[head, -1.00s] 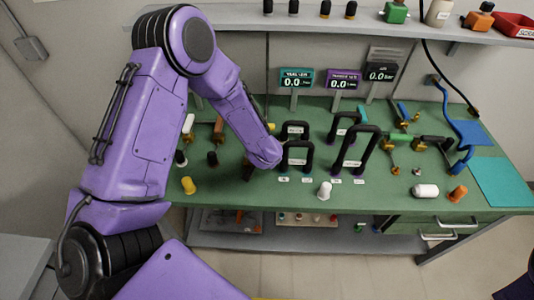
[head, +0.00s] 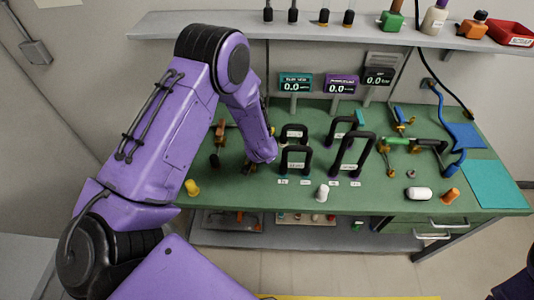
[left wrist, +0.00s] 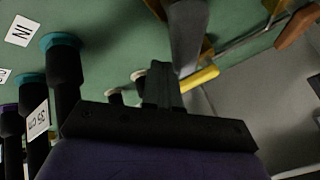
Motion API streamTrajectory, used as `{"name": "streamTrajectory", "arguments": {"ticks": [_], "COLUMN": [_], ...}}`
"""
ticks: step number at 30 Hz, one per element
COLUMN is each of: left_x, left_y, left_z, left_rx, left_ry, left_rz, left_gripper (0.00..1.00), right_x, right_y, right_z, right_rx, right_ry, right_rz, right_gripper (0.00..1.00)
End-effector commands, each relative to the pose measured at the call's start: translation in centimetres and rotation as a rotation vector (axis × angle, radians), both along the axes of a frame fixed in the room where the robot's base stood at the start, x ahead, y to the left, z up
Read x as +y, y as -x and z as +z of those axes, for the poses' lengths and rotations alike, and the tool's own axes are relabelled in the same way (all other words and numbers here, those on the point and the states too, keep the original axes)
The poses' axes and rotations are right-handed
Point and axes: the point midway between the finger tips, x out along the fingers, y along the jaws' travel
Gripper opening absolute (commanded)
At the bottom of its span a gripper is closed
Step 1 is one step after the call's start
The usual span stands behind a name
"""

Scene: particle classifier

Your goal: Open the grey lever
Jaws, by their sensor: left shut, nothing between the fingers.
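My left gripper (left wrist: 162,88) is shut and empty in the left wrist view, its dark fingers low over the green bench. A grey rounded bar (left wrist: 187,35) shows just beyond the fingertips; it may be the grey lever, but I cannot tell for sure, nor whether the fingers touch it. In the head view my purple left forearm reaches down to the bench left of the black arched handles (head: 296,160) and hides that area, so no grey lever can be made out there. My right gripper is not in view.
A white knob (head: 322,192) stands in front of the arches. Display screens (head: 341,86) stand behind.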

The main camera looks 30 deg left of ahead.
Motion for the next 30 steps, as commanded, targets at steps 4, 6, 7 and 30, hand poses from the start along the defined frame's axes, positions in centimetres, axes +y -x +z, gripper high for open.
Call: {"name": "streamTrajectory", "arguments": {"ticks": [4, 6, 7, 30], "left_x": [0.6, 0.8, 0.9, 1.6], "left_y": [-0.2, -0.3, -0.3, -0.4], "left_z": [0.1, 0.0, 0.0, 0.0], "left_rx": [0.0, 0.001, 0.001, 0.0], "left_ry": [-0.001, -0.002, -0.002, 0.0], "left_rz": [0.0, -0.002, -0.002, 0.0], "left_gripper": [0.0, 0.0, 0.0, 0.0], "right_x": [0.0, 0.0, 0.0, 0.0], "right_y": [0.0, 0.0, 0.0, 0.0], "right_z": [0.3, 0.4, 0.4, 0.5], "right_rx": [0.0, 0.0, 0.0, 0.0], "right_ry": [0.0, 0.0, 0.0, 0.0], "right_rz": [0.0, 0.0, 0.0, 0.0], "right_gripper": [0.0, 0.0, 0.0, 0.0]}}
